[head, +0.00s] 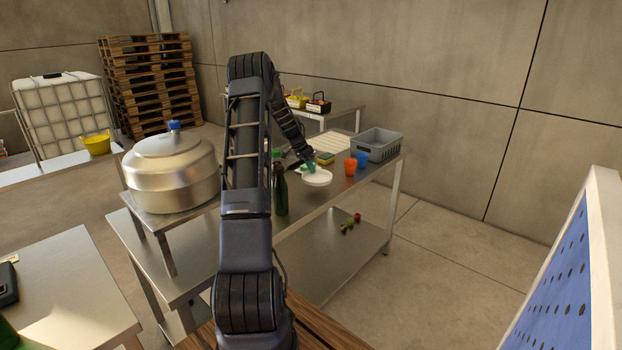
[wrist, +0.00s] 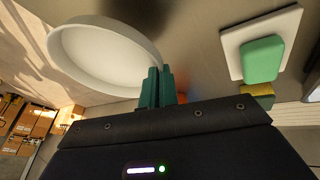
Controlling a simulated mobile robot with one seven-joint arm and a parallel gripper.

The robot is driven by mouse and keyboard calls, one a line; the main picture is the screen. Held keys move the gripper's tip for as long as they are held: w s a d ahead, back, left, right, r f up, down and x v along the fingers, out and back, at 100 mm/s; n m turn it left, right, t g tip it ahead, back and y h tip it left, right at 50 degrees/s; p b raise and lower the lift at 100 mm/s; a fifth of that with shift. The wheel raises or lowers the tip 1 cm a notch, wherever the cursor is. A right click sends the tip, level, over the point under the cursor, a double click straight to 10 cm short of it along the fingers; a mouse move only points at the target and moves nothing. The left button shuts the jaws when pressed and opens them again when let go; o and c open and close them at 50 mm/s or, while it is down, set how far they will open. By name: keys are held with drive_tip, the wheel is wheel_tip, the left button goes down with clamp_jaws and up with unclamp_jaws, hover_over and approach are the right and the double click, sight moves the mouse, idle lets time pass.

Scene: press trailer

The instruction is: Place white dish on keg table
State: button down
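The white dish (head: 317,178) is at my gripper (head: 311,167), over the long steel table (head: 310,200). In the wrist view, the round white dish (wrist: 105,55) fills the upper left. The teal fingers of my gripper (wrist: 157,88) are close together at the dish's rim and appear shut on it. A dark shadow shows on the steel beyond the dish; I cannot tell the exact gap beneath it. A large metal keg (head: 172,172) with a blue top stands at left on a raised steel table (head: 165,222).
A green bottle (head: 281,192) stands beside my arm. An orange cup (head: 350,167), a blue cup (head: 362,160) and a grey crate (head: 378,146) are to the right. A white square with a green block (wrist: 262,58) lies near the gripper. The front left table (head: 75,290) is partly bare.

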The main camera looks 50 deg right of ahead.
sight(311, 177)
drive_tip(key=shift+f, duration=2.5)
drive_tip(key=shift+f, duration=0.15)
drive_tip(key=c, duration=1.7)
unclamp_jaws()
drive_tip(key=v, duration=1.2)
drive_tip(key=shift+a+r, duration=0.15)
drive_tip(key=shift+r, duration=0.1)
